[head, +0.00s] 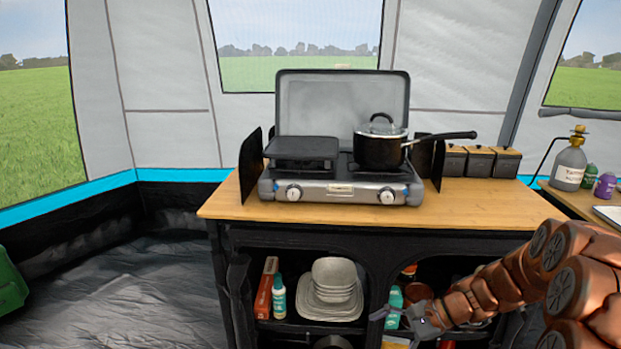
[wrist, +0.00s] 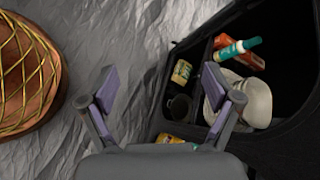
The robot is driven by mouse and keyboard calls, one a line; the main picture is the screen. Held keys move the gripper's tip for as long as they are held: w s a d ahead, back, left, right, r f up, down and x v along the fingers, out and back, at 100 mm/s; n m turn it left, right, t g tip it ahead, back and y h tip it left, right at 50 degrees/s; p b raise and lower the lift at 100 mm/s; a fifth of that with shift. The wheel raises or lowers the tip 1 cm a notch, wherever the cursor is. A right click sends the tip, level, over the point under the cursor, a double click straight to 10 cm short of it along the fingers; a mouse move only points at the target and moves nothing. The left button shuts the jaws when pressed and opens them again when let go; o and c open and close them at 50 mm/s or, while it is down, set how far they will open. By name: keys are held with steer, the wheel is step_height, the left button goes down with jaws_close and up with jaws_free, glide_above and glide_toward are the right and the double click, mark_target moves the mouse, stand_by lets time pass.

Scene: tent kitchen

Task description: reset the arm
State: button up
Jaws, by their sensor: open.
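My arm reaches in from the right side of the head view. My gripper (head: 398,318) is in front of the right part of the cabinet's lower shelves, below the wooden worktop (head: 480,208). In the wrist view, the two fingers of my gripper (wrist: 159,88) stand wide apart with nothing between them. The gripper is open and empty. In the wrist view, the left finger is over the grey tent floor (wrist: 125,45) and the right finger overlaps the cabinet opening. I cannot tell whether the right finger touches anything.
The cabinet's shelves hold stacked bowls (head: 333,272), a white-and-teal bottle (head: 279,297) and a red box (head: 266,288). A stove (head: 340,188) with a black pot (head: 378,152) stands on top. A round brown object with gold lattice (wrist: 25,75) lies left in the wrist view.

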steer(key=s+a+r+n+g+h+p, duration=0.2)
steer(key=s+r+n+p, duration=0.25)
steer(key=s+r, duration=0.35)
steer(key=s+a+r+n+g+h+p, duration=0.1)
steer(key=s+a+r+n+h+p, duration=0.3)
steer(key=s+r, duration=0.45)
steer(key=s+d+r+n+h+p, duration=0.2)
steer(key=s+d+r+p, duration=0.2)
steer(key=s+r+p, duration=0.1)
steer(key=s+d+r+n+h+p, duration=0.2)
steer(key=s+r+p, duration=0.4)
steer(key=s, duration=0.4)
steer(key=shift+s+d+r+h, duration=0.2)
steer(key=shift+d+r+h, duration=0.2)
steer(key=shift+d+r, duration=0.4)
